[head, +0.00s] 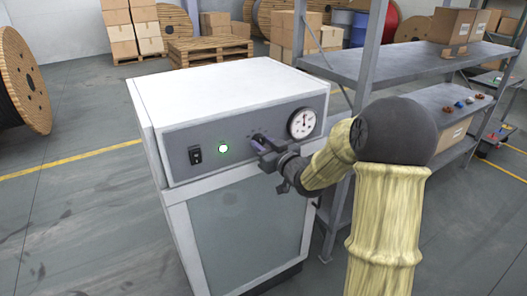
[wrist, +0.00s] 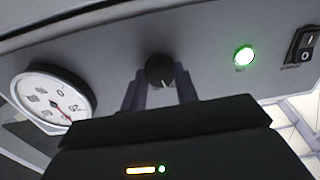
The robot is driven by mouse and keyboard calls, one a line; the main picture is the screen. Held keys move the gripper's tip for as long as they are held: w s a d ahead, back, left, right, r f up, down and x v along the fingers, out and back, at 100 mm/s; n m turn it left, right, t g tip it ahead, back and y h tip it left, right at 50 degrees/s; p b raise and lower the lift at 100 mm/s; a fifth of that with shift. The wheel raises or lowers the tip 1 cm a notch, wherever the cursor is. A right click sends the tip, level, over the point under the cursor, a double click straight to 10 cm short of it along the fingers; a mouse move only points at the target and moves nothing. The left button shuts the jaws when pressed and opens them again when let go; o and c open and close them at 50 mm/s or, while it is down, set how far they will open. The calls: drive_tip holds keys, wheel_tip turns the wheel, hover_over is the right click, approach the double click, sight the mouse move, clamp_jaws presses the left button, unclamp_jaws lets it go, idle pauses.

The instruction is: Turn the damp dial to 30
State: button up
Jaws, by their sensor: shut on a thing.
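The damp dial is the small round black knob (wrist: 160,70) on the grey panel of the white cabinet. In the wrist view it sits between the two fingers of my gripper (wrist: 160,86), with a pale pointer mark on its lower part. My gripper is shut on it, one finger on each side. In the head view my gripper (head: 262,141) is at the panel between the green light and the gauge, and it hides the dial. A scale around the dial cannot be read.
A round white gauge (head: 302,123) is right of my gripper. A lit green button (head: 223,148) and a black rocker switch (head: 195,155) are to the left. The white cabinet (head: 235,88) has a bare top. Metal shelving (head: 405,66) stands close on the right.

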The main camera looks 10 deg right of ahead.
drive_tip(key=shift+n+b, duration=0.4)
drive_tip(key=shift+n, duration=0.1)
drive_tip(key=o, duration=1)
drive_tip(key=shift+s, duration=0.1)
drive_tip(key=v, duration=1.7)
drive_tip(key=shift+s+d, duration=0.1)
